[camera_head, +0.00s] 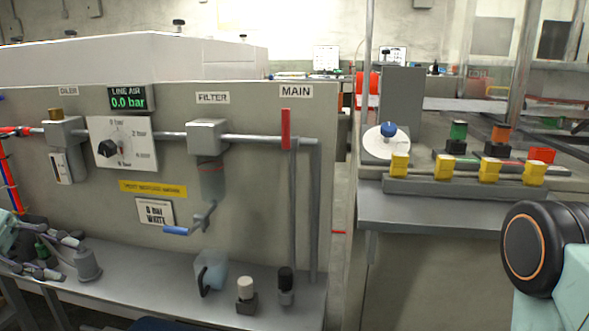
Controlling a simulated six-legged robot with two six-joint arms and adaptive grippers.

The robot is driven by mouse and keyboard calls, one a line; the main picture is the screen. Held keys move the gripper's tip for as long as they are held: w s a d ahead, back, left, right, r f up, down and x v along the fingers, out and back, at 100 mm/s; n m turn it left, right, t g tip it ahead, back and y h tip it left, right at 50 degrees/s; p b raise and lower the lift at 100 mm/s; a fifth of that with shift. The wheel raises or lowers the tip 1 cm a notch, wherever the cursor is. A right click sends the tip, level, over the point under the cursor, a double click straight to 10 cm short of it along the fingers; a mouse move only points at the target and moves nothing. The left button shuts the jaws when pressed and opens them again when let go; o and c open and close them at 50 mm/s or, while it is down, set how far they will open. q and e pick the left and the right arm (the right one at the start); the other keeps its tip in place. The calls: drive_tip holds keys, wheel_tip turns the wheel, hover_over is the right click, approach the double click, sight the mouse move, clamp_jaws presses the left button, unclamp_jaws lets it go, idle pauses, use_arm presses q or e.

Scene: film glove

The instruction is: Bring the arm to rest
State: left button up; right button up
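My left gripper (68,258) is at the lower left edge, in front of the panel and over the bench. Its two grey fingers stand apart, with nothing seen held between them. A grey can-like vessel with a narrow top (88,267) stands just right of the fingertips; I cannot tell whether they touch. Part of my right arm (533,248), a black joint with an orange ring and a teal link, fills the lower right corner. My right gripper is out of the picture.
The air-line panel (270,190) carries a dial (122,143), a display (133,98) reading 0.0 bar, a filter (208,137) and a red handle (285,129). A clear jug (211,272) stands on the bench. Yellow blocks (443,167) line the right table (430,212).

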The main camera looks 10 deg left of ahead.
use_arm(q)
drive_tip(key=w+d+f+n+t+y, duration=0.1)
drive_tip(key=w+f+n+t+y, duration=0.2)
drive_tip(key=w+n, duration=0.5)
drive_tip(key=w+d+n+t+y, duration=0.25)
drive_tip(key=w+n+t, duration=0.2)
drive_tip(key=n, duration=0.65)
drive_tip(key=s+d+f+n+g+y, duration=0.1)
drive_tip(key=s+d+f+n+y, duration=0.2)
drive_tip(key=f, duration=0.4)
drive_tip(key=d+f+n+g+y, duration=0.1)
drive_tip(key=d+f+n+y, duration=0.3)
drive_tip(key=f, duration=0.3)
drive_tip(key=s+d+f+m+g, duration=0.1)
drive_tip(key=s+d+f+g, duration=0.2)
drive_tip(key=s+f, duration=0.6)
drive_tip(key=s+d+f+g+y, duration=0.1)
drive_tip(key=s+d+f+g, duration=0.2)
drive_tip(key=s, duration=1)
drive_tip(key=s+d+f+m+g, duration=0.1)
drive_tip(key=s+d+f+g, duration=0.15)
drive_tip(key=s+f, duration=0.7)
wheel_tip(320, 180, up, 15)
drive_tip(key=s+p, duration=0.1)
drive_tip(key=p, duration=1.2)
drive_tip(key=shift+s+f+t, duration=0.2)
drive_tip(key=shift+s+t, duration=0.1)
